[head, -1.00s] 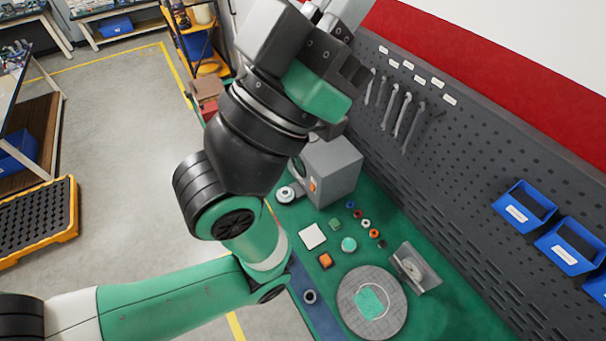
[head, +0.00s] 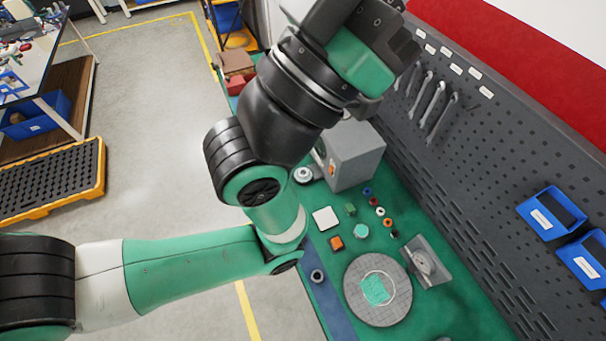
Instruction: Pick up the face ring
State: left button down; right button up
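A small dark ring (head: 317,276) lies flat on a blue strip (head: 335,315) at the bench's front edge. Several small coloured rings lie in a row further back, among them a red one (head: 374,202) and a white one (head: 380,211). A thin pale ring outline surrounds a green patch (head: 375,290) on a round grey plate (head: 361,312). I cannot tell which of these is the face ring. My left arm reaches in from the left, its wrist raised at the top, well away from the rings. Its fingertips are not clearly visible. My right gripper is out of view.
A grey box (head: 356,153) stands on the green bench behind the rings. A white square (head: 325,218), an orange block (head: 336,243), a green disc (head: 361,231) and a grey bracket (head: 426,262) lie nearby. A pegboard (head: 480,190) with blue bins (head: 551,213) borders the bench.

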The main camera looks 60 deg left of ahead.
pick_arm(q)
jog(key=shift+c, duration=0.6)
grip_release()
